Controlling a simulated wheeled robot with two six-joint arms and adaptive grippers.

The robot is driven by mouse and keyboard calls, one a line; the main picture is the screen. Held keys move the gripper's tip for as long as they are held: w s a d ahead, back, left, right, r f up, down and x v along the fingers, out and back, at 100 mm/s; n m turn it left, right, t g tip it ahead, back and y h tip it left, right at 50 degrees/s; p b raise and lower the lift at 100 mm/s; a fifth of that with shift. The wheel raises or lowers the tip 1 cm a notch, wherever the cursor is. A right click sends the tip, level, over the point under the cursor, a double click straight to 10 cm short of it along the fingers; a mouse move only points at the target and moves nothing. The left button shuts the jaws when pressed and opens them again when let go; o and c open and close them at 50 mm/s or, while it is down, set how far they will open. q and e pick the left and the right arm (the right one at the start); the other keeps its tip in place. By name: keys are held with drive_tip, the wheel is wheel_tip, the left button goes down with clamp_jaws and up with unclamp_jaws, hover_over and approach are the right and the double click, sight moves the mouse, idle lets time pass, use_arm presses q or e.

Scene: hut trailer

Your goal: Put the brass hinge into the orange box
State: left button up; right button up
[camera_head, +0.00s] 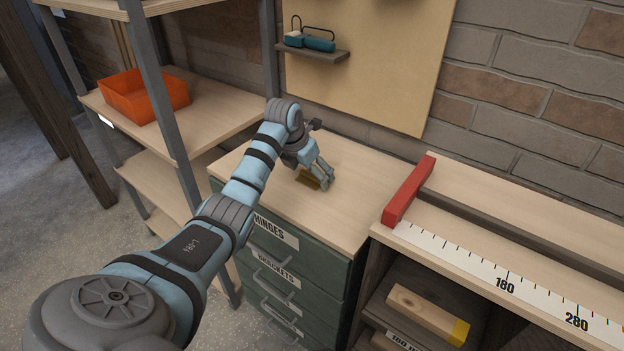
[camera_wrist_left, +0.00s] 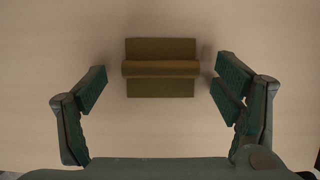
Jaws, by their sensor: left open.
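The brass hinge (camera_head: 309,180) lies on the wooden top of the green drawer cabinet, partly hidden by my left gripper in the head view. In the left wrist view the hinge (camera_wrist_left: 160,68) lies flat ahead of the fingertips, near the middle between them, with its knuckle running across. My left gripper (camera_head: 322,176) is open and points down just above the hinge; its two fingers (camera_wrist_left: 160,88) are spread wide with nothing between the pads. The orange box (camera_head: 150,106) stands on the shelf unit at the left. My right gripper does not show.
The shelf board (camera_head: 215,112) has free room right of the box, and a grey post (camera_head: 165,85) stands in front of it. A red block (camera_head: 409,191) and a ruler strip (camera_head: 500,275) edge the bench at the right. A small wall shelf (camera_head: 315,54) hangs behind.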

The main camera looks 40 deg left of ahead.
use_arm(q)
drive_tip(key=shift+r, duration=0.15)
drive_tip(key=c, duration=1.4)
